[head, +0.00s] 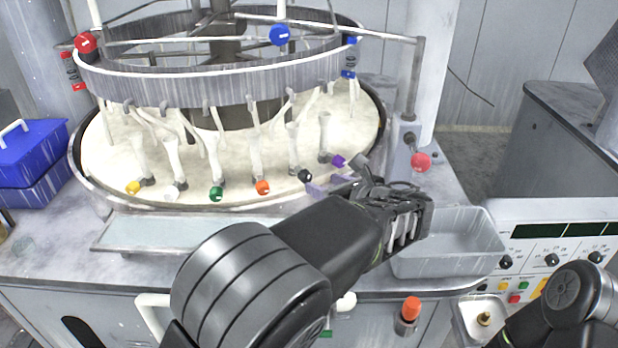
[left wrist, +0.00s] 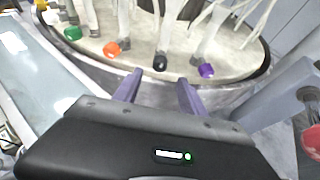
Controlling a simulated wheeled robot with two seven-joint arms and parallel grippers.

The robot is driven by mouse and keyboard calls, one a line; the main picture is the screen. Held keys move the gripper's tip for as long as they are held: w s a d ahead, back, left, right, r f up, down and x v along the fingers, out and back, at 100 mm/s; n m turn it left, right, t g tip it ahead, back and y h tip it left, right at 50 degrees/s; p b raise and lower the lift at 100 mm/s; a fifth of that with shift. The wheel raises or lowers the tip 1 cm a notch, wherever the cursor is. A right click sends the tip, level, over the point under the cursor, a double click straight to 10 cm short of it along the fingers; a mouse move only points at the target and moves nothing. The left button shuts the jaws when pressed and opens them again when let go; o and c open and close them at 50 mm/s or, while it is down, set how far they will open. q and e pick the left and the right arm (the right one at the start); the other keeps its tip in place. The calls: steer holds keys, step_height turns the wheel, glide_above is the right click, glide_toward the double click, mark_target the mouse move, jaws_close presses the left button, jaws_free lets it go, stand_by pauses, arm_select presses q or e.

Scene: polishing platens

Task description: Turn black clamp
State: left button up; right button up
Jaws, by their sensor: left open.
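The black clamp (head: 305,176) is a small black knob at the foot of a white arm on the round cream platen (head: 200,185), between the orange and purple knobs. It also shows in the left wrist view (left wrist: 160,63), just beyond the fingertips. My left gripper (head: 322,187) reaches in from the front right with its purple fingers towards the black clamp. In the left wrist view the two fingers (left wrist: 158,78) are open and apart, with nothing between them. My right gripper does not show; only part of my right arm is at the lower right.
Orange (head: 263,188), purple (head: 338,160), green (head: 216,194), white and yellow (head: 133,188) knobs sit along the platen. A clear bin (head: 460,260) stands right of my left gripper. A red-knobbed post (head: 421,161) is behind it. A shallow tray (head: 180,235) lies in front of the platen.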

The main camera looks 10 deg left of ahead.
mark_target(308, 178)
arm_select(q)
steer(key=p+x, duration=0.1)
steer(key=x, duration=0.5)
steer(key=shift+w+a+p, duration=0.25)
steer(key=shift+p, duration=0.15)
steer(key=shift+w+a+f, duration=0.25)
steer(key=shift+w, duration=0.1)
jaws_close()
